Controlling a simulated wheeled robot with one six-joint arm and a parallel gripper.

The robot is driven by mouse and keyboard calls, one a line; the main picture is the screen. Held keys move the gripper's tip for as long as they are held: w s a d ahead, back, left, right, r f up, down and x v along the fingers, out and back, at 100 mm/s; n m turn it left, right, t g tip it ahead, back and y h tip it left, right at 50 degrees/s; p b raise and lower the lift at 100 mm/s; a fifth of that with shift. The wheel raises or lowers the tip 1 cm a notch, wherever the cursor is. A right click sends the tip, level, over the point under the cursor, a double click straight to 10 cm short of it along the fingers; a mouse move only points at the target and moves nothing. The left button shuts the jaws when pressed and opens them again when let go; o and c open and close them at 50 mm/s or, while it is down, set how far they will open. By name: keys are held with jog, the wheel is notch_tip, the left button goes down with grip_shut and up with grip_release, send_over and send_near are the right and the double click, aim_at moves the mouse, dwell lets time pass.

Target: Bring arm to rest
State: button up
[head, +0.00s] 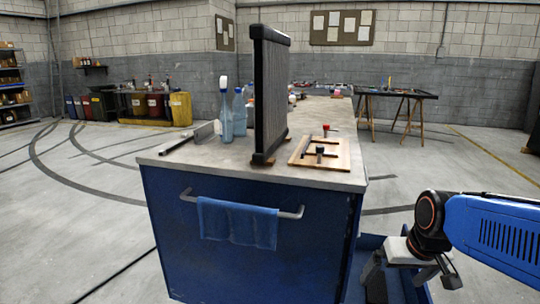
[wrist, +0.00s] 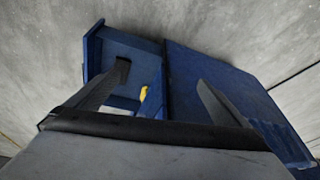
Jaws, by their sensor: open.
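My gripper (head: 410,278) hangs at the end of my blue arm at the lower right of the head view. It points down, beside the right side of the blue workbench (head: 250,240). In the wrist view my gripper (wrist: 162,78) shows two dark fingers spread wide apart, with nothing held between them. Below the fingers is a blue structure (wrist: 205,75) with a small yellow item (wrist: 143,93) on it. I cannot tell what the yellow item is.
On the bench stand a black-framed radiator panel (head: 270,95), spray bottles (head: 226,115) and a wooden board with clamps (head: 320,155). A blue towel (head: 238,222) hangs on the bench handle. Bins (head: 180,108) and a trestle table (head: 395,95) stand farther back. The floor at left is clear.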

jog(key=s+a+r, duration=0.1)
jog(key=s, duration=1)
jog(key=shift+r+n+t, duration=0.3)
jog(key=shift+r+t, duration=0.1)
